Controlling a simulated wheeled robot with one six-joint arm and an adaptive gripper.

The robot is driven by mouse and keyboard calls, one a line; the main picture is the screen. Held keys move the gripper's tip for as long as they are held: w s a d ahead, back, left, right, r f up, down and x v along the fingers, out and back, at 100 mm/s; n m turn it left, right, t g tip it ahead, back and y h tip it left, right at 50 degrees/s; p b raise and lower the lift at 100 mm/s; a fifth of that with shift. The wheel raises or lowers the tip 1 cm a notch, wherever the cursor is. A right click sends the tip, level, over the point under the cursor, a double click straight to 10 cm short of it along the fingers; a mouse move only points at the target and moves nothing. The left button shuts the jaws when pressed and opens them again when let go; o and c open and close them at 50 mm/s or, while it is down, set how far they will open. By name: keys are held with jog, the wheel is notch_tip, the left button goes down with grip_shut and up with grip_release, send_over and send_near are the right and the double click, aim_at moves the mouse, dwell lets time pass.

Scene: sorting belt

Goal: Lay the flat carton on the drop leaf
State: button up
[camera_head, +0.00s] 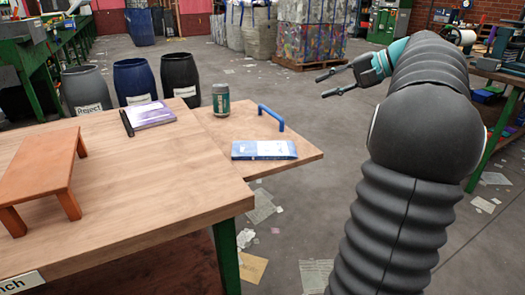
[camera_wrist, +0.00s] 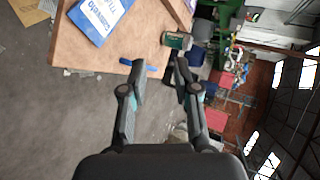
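A flat blue-and-white carton (camera_head: 264,150) lies flat on the raised drop leaf (camera_head: 237,122), near its front edge. The carton also shows in the wrist view (camera_wrist: 103,17), at the top. The leaf stands out level from the right of the bench, with a blue bar handle (camera_head: 271,117) on it. My gripper (camera_head: 328,82) is open and empty, in the air to the right of the leaf and apart from the carton. In the wrist view its two fingers (camera_wrist: 161,68) are spread with nothing between them.
A green can (camera_head: 221,99) stands on the leaf's back left. The bench (camera_head: 130,180) holds a purple flat item (camera_head: 152,115), a dark stick (camera_head: 127,123) and a small orange stool (camera_head: 42,170). Bins (camera_head: 135,80) stand behind. The floor right of the leaf is open, with scattered papers.

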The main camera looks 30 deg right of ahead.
jog(key=shift+r, duration=0.1)
jog(key=d+f+m+g+h, duration=0.1)
jog(key=d+f+m+h, duration=0.15)
jog(key=f, duration=0.55)
jog(key=s+a+f+g+h, duration=0.25)
jog(key=s+a+f, duration=0.2)
jog(key=f, duration=0.25)
jog(key=s+a+f+n+h, duration=0.1)
jog(key=s+a+n, duration=0.3)
jog(key=a, duration=0.5)
jog(key=s+a+f+n+h, duration=0.1)
jog(key=s+a+f+n, duration=0.2)
jog(key=s+a, duration=0.4)
jog(key=s+a+f+n, duration=0.2)
jog(key=s+a+n, duration=0.3)
jog(key=a, duration=0.8)
jog(key=shift+s+h, duration=0.4)
jog(key=shift+s, duration=0.1)
jog(key=shift+a+n, duration=0.1)
jog(key=shift+n, duration=0.15)
